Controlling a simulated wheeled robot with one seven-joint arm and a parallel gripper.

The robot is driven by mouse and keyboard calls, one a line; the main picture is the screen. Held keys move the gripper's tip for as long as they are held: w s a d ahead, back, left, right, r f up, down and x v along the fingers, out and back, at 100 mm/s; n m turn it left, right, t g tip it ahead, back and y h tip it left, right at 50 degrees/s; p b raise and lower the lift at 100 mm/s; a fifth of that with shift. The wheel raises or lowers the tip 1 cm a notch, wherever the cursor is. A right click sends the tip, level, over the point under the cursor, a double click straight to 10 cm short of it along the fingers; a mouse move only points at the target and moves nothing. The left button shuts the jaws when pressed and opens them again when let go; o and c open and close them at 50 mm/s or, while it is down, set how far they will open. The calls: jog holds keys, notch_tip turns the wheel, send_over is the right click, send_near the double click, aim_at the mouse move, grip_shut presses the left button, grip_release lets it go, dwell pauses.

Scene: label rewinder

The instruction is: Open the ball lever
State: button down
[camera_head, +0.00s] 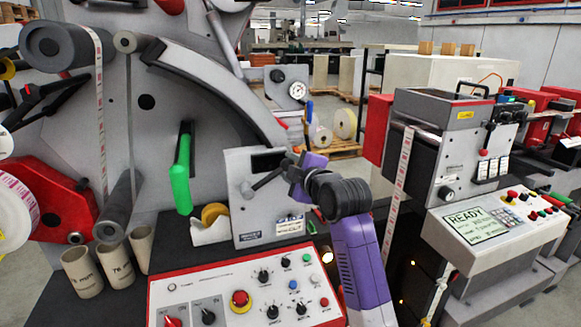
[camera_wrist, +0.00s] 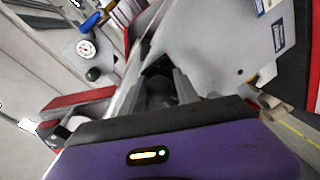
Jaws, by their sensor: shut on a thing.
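A grey box-shaped panel (camera_head: 255,215) stands in the middle of the head view. My gripper (camera_head: 291,174) reaches in from the right, at the lever's upper right side, and is shut on the lever. The wrist and fingers hide the lever's gripped part. In the wrist view my gripper's two grey fingers (camera_wrist: 163,82) are close together around a dark part, too shadowed to make out clearly.
A green handle (camera_head: 182,170) is left of the panel. A control board (camera_head: 245,290) with knobs and a red stop button lies in front. A pressure gauge (camera_head: 297,90) and a blue-handled tool (camera_head: 309,110) are behind. A READY console (camera_head: 490,222) stands at the right.

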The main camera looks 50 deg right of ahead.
jog(key=shift+w+a+r, duration=0.35)
jog(key=shift+a+r, duration=0.1)
jog(key=shift+a, duration=0.1)
jog(key=c, duration=0.9)
grip_release()
jog(key=shift+o, duration=0.2)
jog(key=shift+f, duration=0.1)
jog(key=shift+s, duration=0.1)
jog(key=shift+s, duration=0.2)
jog(key=b+v, duration=0.1)
jog(key=v, duration=0.6)
jog(key=shift+s, duration=0.2)
